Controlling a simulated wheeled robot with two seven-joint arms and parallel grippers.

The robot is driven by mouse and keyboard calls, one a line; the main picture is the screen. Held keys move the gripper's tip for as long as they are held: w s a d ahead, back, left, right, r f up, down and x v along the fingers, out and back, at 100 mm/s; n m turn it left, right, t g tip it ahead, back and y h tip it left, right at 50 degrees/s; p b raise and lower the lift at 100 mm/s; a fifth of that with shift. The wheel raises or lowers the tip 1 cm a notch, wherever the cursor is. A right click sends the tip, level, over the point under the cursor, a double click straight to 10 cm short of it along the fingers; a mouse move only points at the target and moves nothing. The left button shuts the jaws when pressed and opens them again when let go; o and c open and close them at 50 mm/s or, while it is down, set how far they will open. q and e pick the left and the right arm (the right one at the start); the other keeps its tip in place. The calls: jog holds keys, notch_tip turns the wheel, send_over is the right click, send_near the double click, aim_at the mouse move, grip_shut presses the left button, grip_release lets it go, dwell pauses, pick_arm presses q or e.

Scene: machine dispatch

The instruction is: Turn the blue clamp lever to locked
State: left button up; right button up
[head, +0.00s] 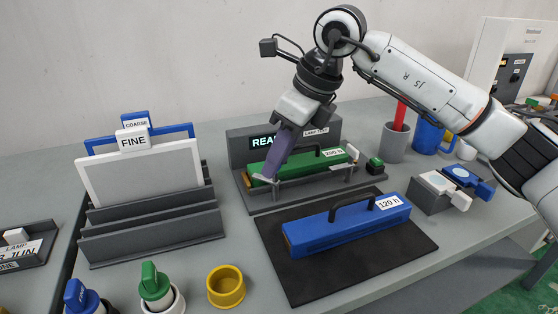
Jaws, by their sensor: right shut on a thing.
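The blue clamp lever (281,152), looking blue-purple here, stands steeply at the left end of the clamp fixture, its lower end near the front left corner of the green block (300,163). My right gripper (295,122) comes down from above and is shut on the lever's upper part. The jaw tips are partly hidden by the wrist and lever. A grey clamp bar (313,176) runs along the front of the green block. The lit sign (263,142) behind starts with "REA"; the rest is covered by the lever and gripper. My left gripper is not in view.
A blue block (345,231) marked 120 h lies on a black mat (408,243) in front. A grey rack (150,245) stands left. Blue and green knobs and a yellow ring (226,289) are at the front. Cups and a grey box (427,199) stand right.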

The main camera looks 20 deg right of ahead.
jog(key=shift+f+m+t+h+b, duration=0.1)
jog(key=shift+m+t+h+b, duration=0.25)
jog(key=shift+m, duration=0.65)
jog(key=m+b, duration=0.1)
jog(key=m, duration=0.1)
jog(key=shift+s+a+m+h, duration=0.1)
jog(key=shift+a+m+h, duration=0.05)
jog(key=shift+m+h, duration=0.2)
jog(key=m+h+b, duration=0.1)
jog(key=m, duration=0.2)
jog(key=shift+a+m+t, duration=0.1)
jog(key=shift+m+t, duration=0.15)
jog(key=shift+t, duration=0.1)
jog(key=shift+h, duration=0.3)
jog(key=shift+m, duration=0.3)
jog(key=o, duration=1)
jog(key=shift+o, duration=0.2)
